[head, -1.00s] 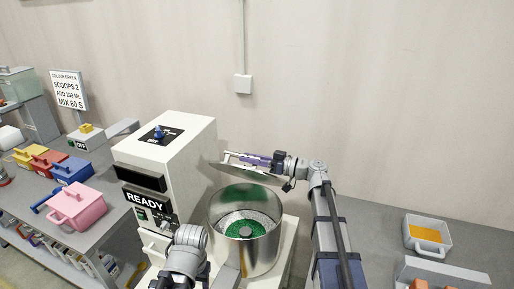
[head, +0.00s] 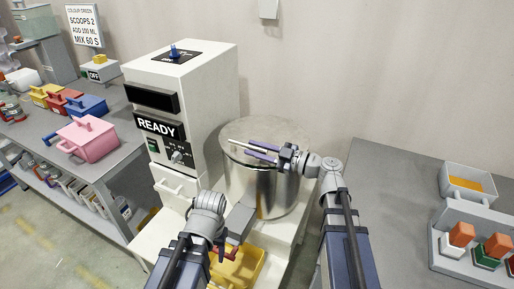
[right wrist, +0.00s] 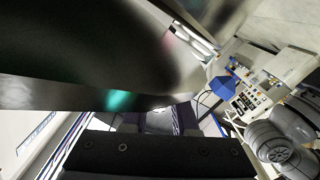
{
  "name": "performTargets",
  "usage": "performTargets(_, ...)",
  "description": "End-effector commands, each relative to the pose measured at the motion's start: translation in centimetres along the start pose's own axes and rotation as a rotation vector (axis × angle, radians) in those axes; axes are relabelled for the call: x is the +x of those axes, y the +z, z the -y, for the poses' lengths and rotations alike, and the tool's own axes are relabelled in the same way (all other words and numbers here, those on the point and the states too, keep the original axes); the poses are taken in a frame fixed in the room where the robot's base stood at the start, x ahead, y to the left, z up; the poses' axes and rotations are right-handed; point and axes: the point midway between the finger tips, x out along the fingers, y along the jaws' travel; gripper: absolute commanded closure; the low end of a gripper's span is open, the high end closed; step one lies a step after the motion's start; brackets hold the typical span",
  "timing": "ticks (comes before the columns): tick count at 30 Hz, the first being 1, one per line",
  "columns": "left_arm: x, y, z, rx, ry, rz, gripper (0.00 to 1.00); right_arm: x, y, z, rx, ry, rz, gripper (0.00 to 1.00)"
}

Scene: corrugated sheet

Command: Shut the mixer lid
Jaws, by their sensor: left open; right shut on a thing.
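The white mixer (head: 185,90) stands in the middle with a READY display. Its round metal lid (head: 238,130) lies about level over the steel drum (head: 250,190) and hides the inside. I cannot tell whether a thin gap is left at the rim. My right gripper (head: 250,148) is over the lid, shut on it; the exact grip point is unclear. In the right wrist view a large dark, shiny curved metal surface (right wrist: 90,50) fills the upper left. My left gripper (head: 232,240) is low in front of the drum, open, its fingers partly hidden.
A yellow bin (head: 242,272) is below the drum front. The left bench holds a pink lidded box (head: 88,140) and blue, red and yellow ones. The right bench has a tray with orange contents (head: 467,185) and a rack of bottles (head: 490,250).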

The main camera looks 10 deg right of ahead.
Motion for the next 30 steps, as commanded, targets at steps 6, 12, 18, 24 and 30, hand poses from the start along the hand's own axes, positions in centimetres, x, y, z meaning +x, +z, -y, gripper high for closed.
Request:
performTargets(6, 2.0, -0.1, -0.2, 0.000, 0.000, 0.000, 0.44, 0.0, 2.1, 0.5, -0.003, 0.007, 0.006, 1.00)
performTargets(12, 1.7, -0.1, -0.2, 0.000, 0.000, 0.000, 0.44, 0.0, 1.8, 0.3, -0.002, 0.008, 0.006, 0.73)
performTargets(18, 1.7, -0.1, -0.2, 0.000, 0.000, 0.000, 0.44, 0.0, 1.7, 0.4, -0.001, 0.006, 0.004, 0.50)
performTargets(24, 1.7, -0.1, -0.2, 0.000, 0.000, 0.000, 0.44, 0.0, 1.6, 0.6, 0.000, 0.003, 0.002, 0.48)
performTargets(30, 1.7, -0.1, -0.2, 0.000, 0.000, 0.000, 0.44, -1.2, 1.6, 0.6, 0.000, 0.005, 0.003, 0.48)
